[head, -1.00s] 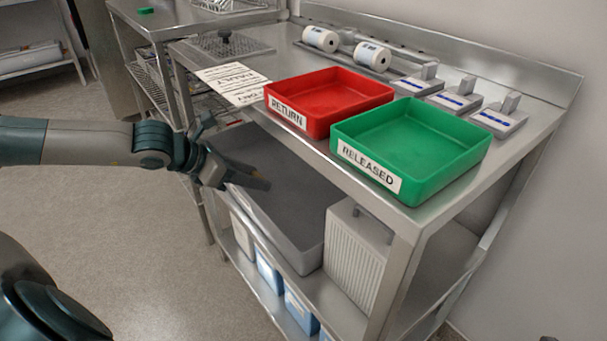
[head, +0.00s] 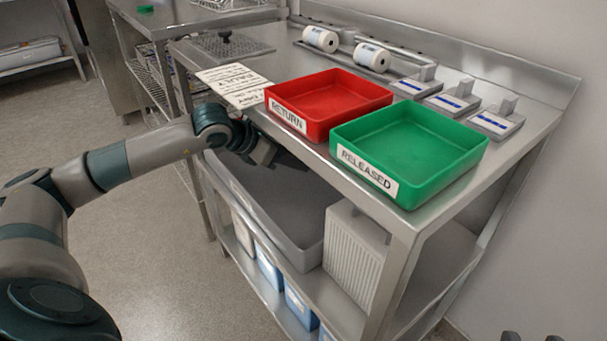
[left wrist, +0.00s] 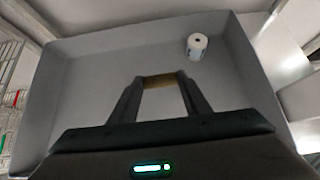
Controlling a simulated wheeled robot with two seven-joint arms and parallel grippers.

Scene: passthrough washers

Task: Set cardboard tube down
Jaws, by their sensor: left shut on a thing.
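My left gripper (head: 262,154) is under the front edge of the steel table, over the grey bin (head: 240,195) on the lower shelf. In the left wrist view the left gripper (left wrist: 158,84) is shut on a brown cardboard tube (left wrist: 158,82), of which only a short band shows between the fingertips. The tube is hidden in the head view. In the left wrist view the grey bin (left wrist: 75,90) spreads below the fingers, and a white roll (left wrist: 197,46) stands in it near the far wall. Small dark parts at the head view's bottom right corner may be my right gripper.
On the tabletop are a red RETURN tray (head: 330,100), a green RELEASED tray (head: 410,145), a printed sheet (head: 235,86) and two white rolls on a rail (head: 372,56). The table edge overhangs the bin. A ribbed white box (head: 352,258) stands right of the bin.

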